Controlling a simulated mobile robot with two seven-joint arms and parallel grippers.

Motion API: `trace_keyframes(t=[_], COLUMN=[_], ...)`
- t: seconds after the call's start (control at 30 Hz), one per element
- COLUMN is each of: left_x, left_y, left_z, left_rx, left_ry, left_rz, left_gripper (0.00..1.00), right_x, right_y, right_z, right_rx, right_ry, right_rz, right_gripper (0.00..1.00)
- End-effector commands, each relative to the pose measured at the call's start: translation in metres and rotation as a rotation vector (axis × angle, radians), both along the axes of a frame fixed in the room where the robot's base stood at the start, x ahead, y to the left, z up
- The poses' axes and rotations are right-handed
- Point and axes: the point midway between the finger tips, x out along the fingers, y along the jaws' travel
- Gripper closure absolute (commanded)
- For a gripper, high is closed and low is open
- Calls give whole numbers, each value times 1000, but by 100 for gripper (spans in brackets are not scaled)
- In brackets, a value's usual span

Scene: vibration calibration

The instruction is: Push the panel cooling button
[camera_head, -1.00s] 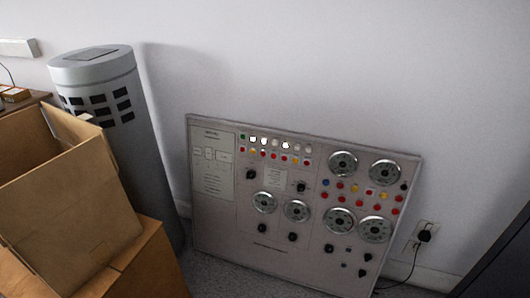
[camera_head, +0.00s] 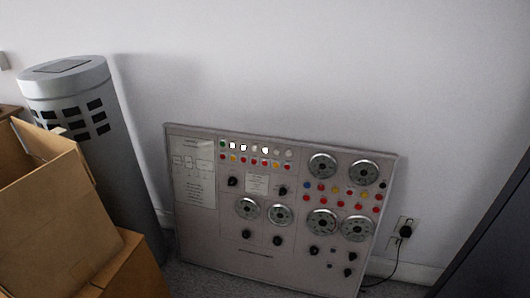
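A grey control panel (camera_head: 215,235) leans against the wall in the middle of the head view. It carries round dials, black knobs and rows of small coloured buttons. One row of small lamps or buttons (camera_head: 255,148) runs along its upper left, with several lit white. Red and yellow buttons (camera_head: 255,161) sit just below. Another group of blue, red and yellow buttons (camera_head: 342,195) lies between the dials at right. The labels are too small to read, so I cannot tell which button is panel cooling. Neither of my grippers is in view.
A tall grey cylinder (camera_head: 120,150) with black vents stands left of the panel. Open cardboard boxes (camera_head: 60,220) fill the lower left. A wall socket with a plug (camera_head: 405,231) is right of the panel. A dark surface (camera_head: 495,250) edges the lower right.

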Motion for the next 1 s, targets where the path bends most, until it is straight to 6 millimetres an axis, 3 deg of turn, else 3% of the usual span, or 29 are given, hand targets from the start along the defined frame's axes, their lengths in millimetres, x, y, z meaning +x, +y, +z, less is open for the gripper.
trace_keyframes(t=[0.17,1.0], left_x=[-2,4], left_y=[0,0], left_z=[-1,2], left_rx=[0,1], left_ry=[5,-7], left_rz=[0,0], left_gripper=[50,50], right_x=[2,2], right_y=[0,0], right_z=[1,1], right_rx=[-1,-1], right_ry=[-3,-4], right_rz=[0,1], right_gripper=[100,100])
